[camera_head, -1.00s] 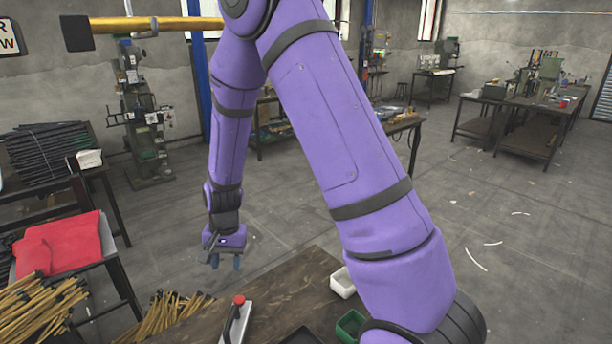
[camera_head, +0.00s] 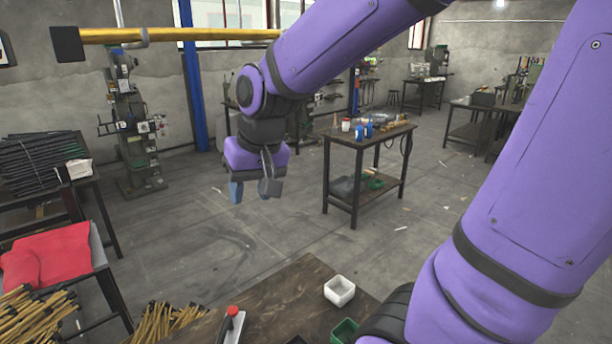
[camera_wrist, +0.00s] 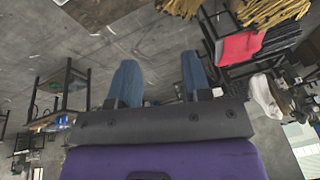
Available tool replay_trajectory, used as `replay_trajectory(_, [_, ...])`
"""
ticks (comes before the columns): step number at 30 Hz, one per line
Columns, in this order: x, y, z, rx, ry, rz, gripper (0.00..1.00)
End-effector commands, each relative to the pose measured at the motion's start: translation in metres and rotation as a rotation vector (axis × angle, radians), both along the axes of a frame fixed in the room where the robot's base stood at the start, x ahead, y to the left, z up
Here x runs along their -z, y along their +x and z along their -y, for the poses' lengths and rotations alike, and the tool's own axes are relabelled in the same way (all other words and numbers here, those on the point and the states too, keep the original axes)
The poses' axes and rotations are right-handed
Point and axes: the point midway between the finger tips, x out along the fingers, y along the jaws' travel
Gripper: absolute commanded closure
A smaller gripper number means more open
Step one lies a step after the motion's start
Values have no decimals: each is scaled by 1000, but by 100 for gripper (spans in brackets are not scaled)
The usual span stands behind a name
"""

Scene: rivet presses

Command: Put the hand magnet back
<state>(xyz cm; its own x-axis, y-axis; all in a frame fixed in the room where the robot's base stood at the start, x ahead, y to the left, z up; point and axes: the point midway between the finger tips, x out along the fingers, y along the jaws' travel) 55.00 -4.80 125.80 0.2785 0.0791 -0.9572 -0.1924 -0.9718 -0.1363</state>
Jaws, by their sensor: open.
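My gripper (camera_head: 253,190) is open and empty, held in the air beyond the far edge of the dark wooden table (camera_head: 285,290), its fingers pointing down. Its two blue-grey fingers also show apart in the wrist view (camera_wrist: 160,78), with nothing between them. On the table's near part is a pale metal tool with a red knob (camera_head: 232,326), cut off by the frame's bottom edge. It may be the hand magnet, but I cannot tell for sure. My gripper is well away from it.
A white bin (camera_head: 339,290) and a green bin (camera_head: 344,331) sit on the table. Red cloth (camera_head: 48,258) and bundles of brass-coloured rods (camera_head: 35,315) are at the left. A workbench (camera_head: 368,135) stands behind my gripper to the right. Open floor lies between.

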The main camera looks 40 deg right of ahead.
Motion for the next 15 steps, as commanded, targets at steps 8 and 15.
replay_trajectory(8, [-39,-61,11,-97,-70,104,56])
replay_trajectory(15, [-55,-105,18,-158,-129,167,56])
